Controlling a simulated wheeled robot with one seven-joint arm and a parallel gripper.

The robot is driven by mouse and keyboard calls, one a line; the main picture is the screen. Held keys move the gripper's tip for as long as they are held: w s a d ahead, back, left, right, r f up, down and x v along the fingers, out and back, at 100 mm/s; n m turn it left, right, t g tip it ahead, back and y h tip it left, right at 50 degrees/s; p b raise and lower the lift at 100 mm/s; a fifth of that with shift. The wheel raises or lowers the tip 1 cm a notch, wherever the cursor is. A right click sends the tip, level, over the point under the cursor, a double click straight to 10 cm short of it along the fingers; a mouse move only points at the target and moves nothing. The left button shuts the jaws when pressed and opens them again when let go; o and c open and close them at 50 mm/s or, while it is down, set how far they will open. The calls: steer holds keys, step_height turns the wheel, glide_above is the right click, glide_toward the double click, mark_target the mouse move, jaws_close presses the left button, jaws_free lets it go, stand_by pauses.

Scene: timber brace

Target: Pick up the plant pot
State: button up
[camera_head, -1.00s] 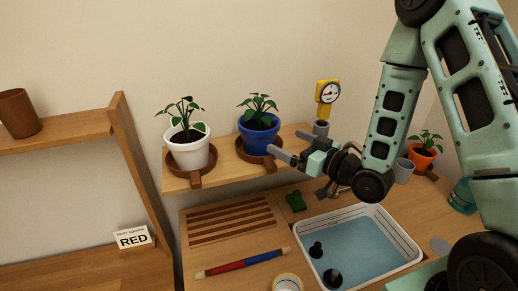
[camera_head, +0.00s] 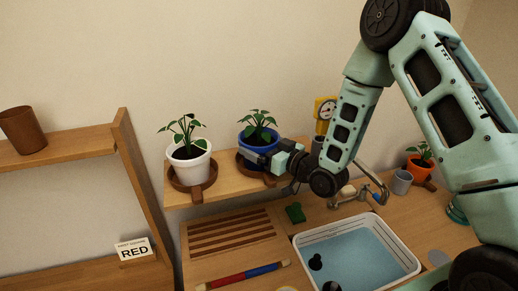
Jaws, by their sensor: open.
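A blue plant pot (camera_head: 248,141) with a leafy green plant stands upright on a round brown wooden saucer (camera_head: 243,166) on the raised shelf. My gripper (camera_head: 260,156) is open at the front right of the blue pot, with its fingers overlapping the pot's lower part in the picture. I cannot tell whether the fingers touch the pot or straddle it. A white plant pot (camera_head: 188,172) stands on a similar saucer to the left. An orange plant pot (camera_head: 416,169) stands on the counter at the right, behind my arm.
A white basin of water (camera_head: 400,271), a slatted board (camera_head: 232,234), a green block (camera_head: 295,213) and a red-blue rod (camera_head: 245,275) occupy the counter below. A yellow gauge (camera_head: 325,108) stands right of the blue pot. A grey cup (camera_head: 401,182) and tap (camera_head: 355,192) are further right.

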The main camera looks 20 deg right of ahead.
steer(key=shift+c, duration=0.3)
steer(key=c, duration=1)
steer(key=shift+o, duration=0.2)
steer(key=shift+r, duration=0.15)
step_height(320, 180, up, 10)
steer(key=b, duration=0.2)
steer(key=shift+b, duration=0.4)
